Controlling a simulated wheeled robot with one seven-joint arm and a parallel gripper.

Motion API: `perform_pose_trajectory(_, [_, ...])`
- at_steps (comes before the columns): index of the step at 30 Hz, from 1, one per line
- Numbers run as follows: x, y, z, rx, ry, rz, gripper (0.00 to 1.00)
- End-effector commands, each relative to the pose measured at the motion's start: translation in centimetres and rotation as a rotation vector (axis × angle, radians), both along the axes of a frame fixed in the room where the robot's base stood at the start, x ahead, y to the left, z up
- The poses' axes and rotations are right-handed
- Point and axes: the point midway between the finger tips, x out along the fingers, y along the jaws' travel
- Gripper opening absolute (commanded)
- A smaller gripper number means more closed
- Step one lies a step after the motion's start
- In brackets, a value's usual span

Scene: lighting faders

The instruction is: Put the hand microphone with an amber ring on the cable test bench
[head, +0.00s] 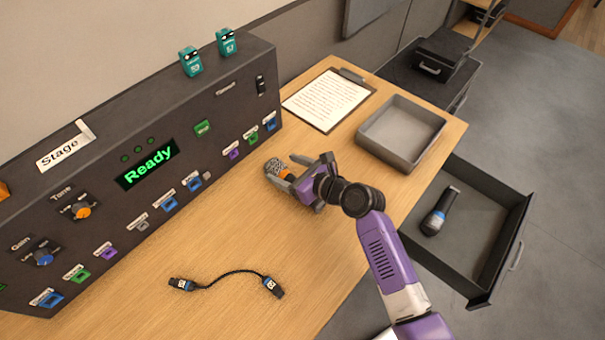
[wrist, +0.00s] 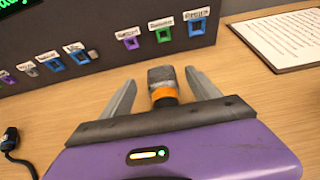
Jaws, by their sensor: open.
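The hand microphone with an amber ring (head: 277,166) is on the wooden desk in front of the console. Its grey mesh head and amber ring show, and the rest is hidden by my gripper. It also shows in the wrist view (wrist: 162,84), between the two fingers. My gripper (head: 284,179) is open around it, with a finger on each side; in the wrist view (wrist: 160,98) gaps show between the fingers and the microphone. No thing labelled as the cable test bench can be made out; the desk (head: 225,250) holds the console and a short cable.
The dark console (head: 110,190) reads "Ready" and rises behind the microphone. A grey tray (head: 365,145) and a clipboard (head: 325,100) lie to the right. An open drawer (head: 490,270) holds another microphone with a blue ring (head: 440,212). A short cable (head: 235,273) lies at the front.

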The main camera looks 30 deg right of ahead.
Motion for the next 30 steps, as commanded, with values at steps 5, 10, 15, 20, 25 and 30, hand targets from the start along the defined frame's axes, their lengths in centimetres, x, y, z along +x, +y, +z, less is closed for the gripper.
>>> perform_pose_trajectory(5, [-3.4, -1.1, 1.5, -0.001, 0.0, -0.002, 0.71])
perform_pose_trajectory(10, [-5.6, -1.8, 2.5, 0.0, 0.0, -0.001, 0.71])
perform_pose_trajectory(15, [-6.7, -2.2, 3.0, 0.0, 0.0, -0.001, 0.71])
perform_pose_trajectory(20, [-6.9, -2.3, 3.1, -0.001, 0.001, 0.0, 0.71])
perform_pose_trajectory(25, [-7.2, -2.1, 2.9, -0.021, -0.003, 0.004, 0.71])
perform_pose_trajectory(30, [-10.9, -1.1, 0.9, -0.255, -0.034, 0.045, 0.71])
